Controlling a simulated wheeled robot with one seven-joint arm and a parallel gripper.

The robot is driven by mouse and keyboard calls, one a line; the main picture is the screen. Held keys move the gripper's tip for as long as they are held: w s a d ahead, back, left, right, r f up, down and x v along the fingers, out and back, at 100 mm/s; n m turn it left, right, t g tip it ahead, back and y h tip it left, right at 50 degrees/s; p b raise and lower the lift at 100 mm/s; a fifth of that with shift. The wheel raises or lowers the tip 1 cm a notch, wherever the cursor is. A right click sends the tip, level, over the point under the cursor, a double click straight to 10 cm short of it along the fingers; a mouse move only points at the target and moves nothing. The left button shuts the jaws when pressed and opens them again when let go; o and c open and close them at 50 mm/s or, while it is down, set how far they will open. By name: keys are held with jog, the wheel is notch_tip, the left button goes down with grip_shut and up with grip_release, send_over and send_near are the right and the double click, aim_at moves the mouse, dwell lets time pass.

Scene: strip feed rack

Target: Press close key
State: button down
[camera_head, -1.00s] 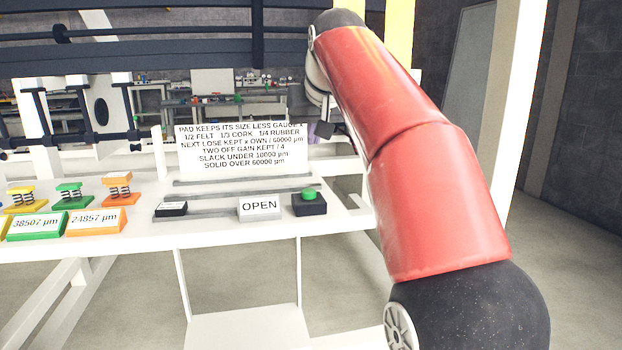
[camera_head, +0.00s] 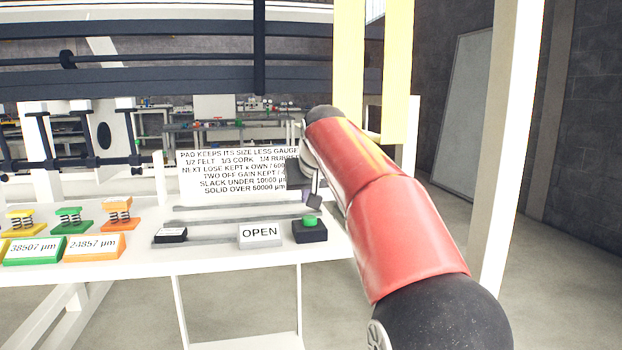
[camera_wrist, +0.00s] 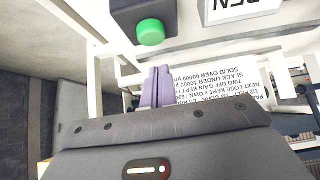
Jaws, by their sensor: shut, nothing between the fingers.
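The green button (camera_head: 309,221) sits on a dark box (camera_head: 311,234) at the right end of the white bench, right of a white OPEN sign (camera_head: 260,233). The pictures show no key marked close. In the wrist view the green button (camera_wrist: 150,32) is at the top, with the dark box (camera_wrist: 125,14) around it. My gripper (camera_head: 313,204) is shut and empty, just above the button in the head view. Its purple-grey fingers (camera_wrist: 157,86) are together in the wrist view. A gap shows between them and the button there; whether they touch cannot be told.
A white text board (camera_head: 225,178) stands behind the button. A small black block (camera_head: 170,236) with a white top lies left on a grey rail. Orange, green and yellow spring pads with label plates (camera_head: 94,246) are further left. A white post (camera_head: 505,150) rises on the right.

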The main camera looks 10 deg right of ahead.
aim_at(309, 220)
jog(key=shift+s+f, duration=0.2)
jog(key=shift+f, duration=1.1)
